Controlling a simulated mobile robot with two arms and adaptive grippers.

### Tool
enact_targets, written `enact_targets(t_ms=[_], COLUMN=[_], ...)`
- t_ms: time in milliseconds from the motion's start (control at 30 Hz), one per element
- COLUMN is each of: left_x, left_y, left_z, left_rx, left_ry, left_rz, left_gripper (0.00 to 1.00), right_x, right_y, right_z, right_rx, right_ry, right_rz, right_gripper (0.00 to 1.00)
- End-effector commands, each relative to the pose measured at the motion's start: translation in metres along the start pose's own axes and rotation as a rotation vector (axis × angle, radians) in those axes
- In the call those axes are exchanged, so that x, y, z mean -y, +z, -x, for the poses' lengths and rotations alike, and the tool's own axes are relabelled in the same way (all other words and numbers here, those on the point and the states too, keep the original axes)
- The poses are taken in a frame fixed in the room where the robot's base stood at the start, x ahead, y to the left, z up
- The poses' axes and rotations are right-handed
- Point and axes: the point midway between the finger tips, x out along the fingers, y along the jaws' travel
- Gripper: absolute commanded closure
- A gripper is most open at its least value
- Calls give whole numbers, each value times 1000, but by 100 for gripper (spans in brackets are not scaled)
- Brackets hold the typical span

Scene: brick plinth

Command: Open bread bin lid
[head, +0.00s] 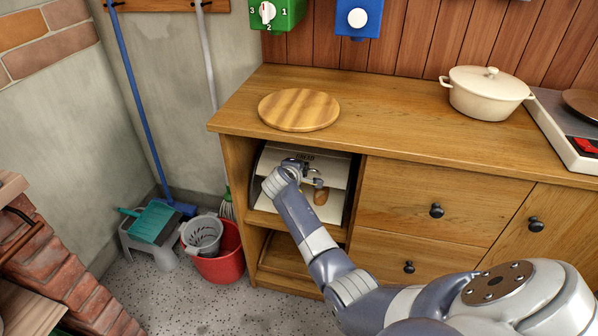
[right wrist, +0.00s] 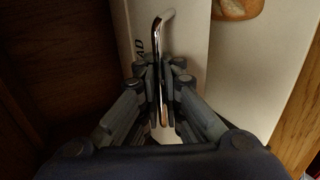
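The cream bread bin (head: 333,171) sits in the open upper compartment at the left end of the wooden cabinet. Dark lettering shows on its lid, and a shiny metal handle (head: 318,182) stands out from it. My right gripper (head: 303,172) is at the lid. In the right wrist view its fingers (right wrist: 165,95) are close together with the handle (right wrist: 157,45) between them. A brown bread shape (head: 320,197) shows at the bin's front; I cannot tell whether it is a loaf or a picture. My arm hides part of the bin. My left gripper is out of view.
The compartment's wooden side wall (head: 238,172) stands close left of the bin. A round board (head: 299,109) and a cream pot (head: 486,93) stand on the counter. Drawers (head: 440,203) are to the right. A red bucket (head: 217,255) and a stool (head: 150,238) stand on the floor at left.

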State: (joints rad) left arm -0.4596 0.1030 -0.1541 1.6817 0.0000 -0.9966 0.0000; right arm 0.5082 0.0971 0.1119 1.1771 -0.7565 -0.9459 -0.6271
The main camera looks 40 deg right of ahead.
Motion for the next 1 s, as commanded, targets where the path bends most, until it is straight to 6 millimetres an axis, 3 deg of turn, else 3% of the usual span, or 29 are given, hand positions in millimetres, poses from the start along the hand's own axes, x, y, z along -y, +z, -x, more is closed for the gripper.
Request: enact_targets(t_ms=[333,700,1000], left_x=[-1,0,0], left_y=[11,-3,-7], left_z=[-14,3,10], left_rx=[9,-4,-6], left_ry=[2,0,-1], left_rz=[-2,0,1], left_gripper=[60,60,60], right_x=[-36,-57,-61], right_y=[0,0,-1], right_z=[-24,-50,-56], right_rx=[1,-2,-2], right_ry=[8,7,6], right_rz=[-3,-3,-4], right_gripper=[100,100,100])
